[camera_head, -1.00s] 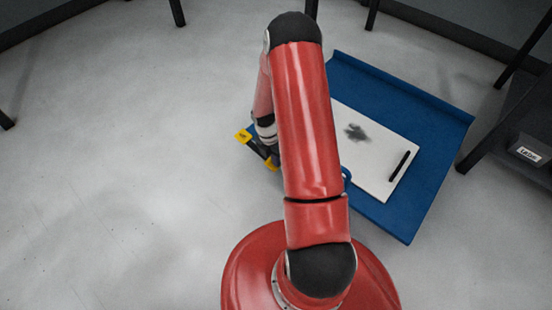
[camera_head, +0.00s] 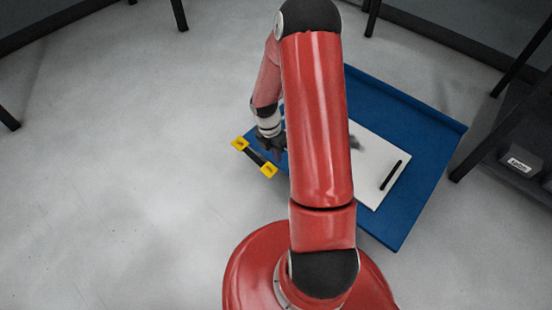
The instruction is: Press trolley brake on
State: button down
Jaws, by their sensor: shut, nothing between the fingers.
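The blue trolley (camera_head: 432,160) stands right of centre, partly hidden behind my red arm. At its left edge, low down, is a black bar (camera_head: 254,157) with a yellow end piece at each end, which looks like the brake pedal. Whether it is up or down cannot be made out. My gripper (camera_head: 274,151) is shut and empty, pointing down just right of the bar, by the trolley's left edge. A small gap seems to show between the fingertips and the bar, but contact cannot be ruled out.
A white board (camera_head: 375,195) with a black handle or strip (camera_head: 390,175) lies on the trolley. A dark shelf unit with a labelled grey box (camera_head: 521,162) stands at the right. Dark table legs stand around the edges. The grey floor at the left is clear.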

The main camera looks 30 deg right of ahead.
jog(key=shift+s+r, duration=0.2)
jog(key=shift+r, duration=0.65)
jog(key=shift+s+r, duration=0.15)
jog(key=shift+r, duration=0.65)
jog(key=s+a+r+m+t+h+p, duration=0.15)
jog(key=r+m, duration=0.35)
jog(key=r, duration=0.6)
jog(key=s+a+r+m+t+p, duration=0.1)
jog(key=a+r+m+t+p, duration=0.2)
jog(key=r, duration=0.8)
jog(key=s+a+r+m+t+y+p, duration=0.1)
jog(key=s+a+r+m, duration=0.3)
jog(key=s+r+m, duration=0.3)
jog(key=s+a+r+m+t+y, duration=0.1)
jog(key=s+a+r+m+t, duration=0.1)
jog(key=s+a+r+m, duration=0.2)
jog(key=s+r+m, duration=0.3)
jog(key=r, duration=0.2)
jog(key=shift+a+r+p, duration=0.25)
jog(key=shift+r+p, duration=0.1)
jog(key=shift+r, duration=0.05)
jog(key=shift+d+t+y, duration=0.1)
jog(key=shift+t+y, duration=0.15)
